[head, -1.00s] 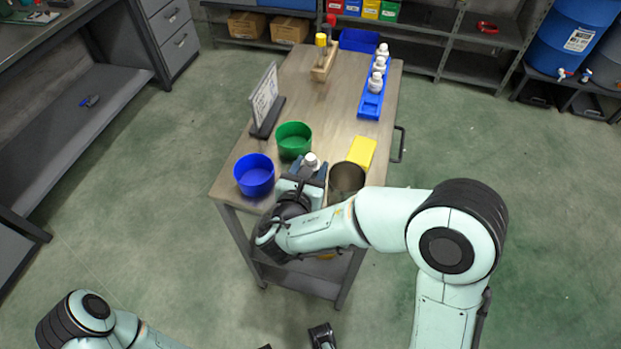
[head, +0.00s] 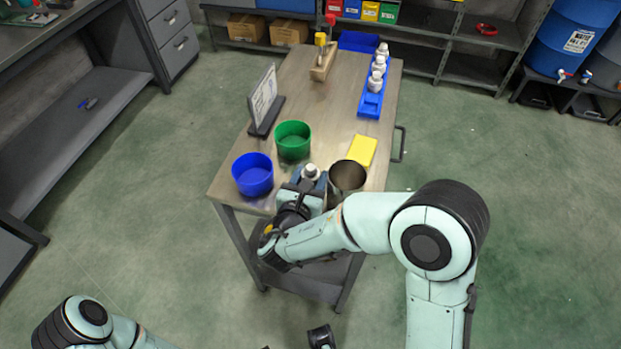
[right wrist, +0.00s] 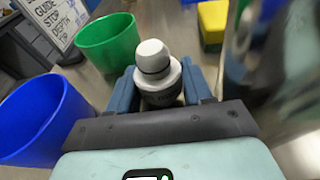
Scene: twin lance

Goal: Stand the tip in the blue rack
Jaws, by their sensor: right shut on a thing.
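My right gripper (head: 310,180) is shut on a white tip (head: 310,171) with a rounded cap and a dark ring. The tip is upright between the blue-grey fingers (right wrist: 160,85) in the right wrist view. Its lower part is hidden by the gripper. The long blue rack (head: 369,106) lies at the table's far right, well away from the held tip. Several similar white tips (head: 375,82) stand in it, and its near end shows bare. Of my left arm, dark parts show at the bottom edge; its jaws are not clear.
A blue bowl (head: 253,175) and a green bowl (head: 292,141) stand left of the held tip. A dark metallic cup (head: 347,175) is close on its right, with a yellow block (head: 362,151) beyond. A sign (head: 263,100) stands at the left edge. The table's middle is clear.

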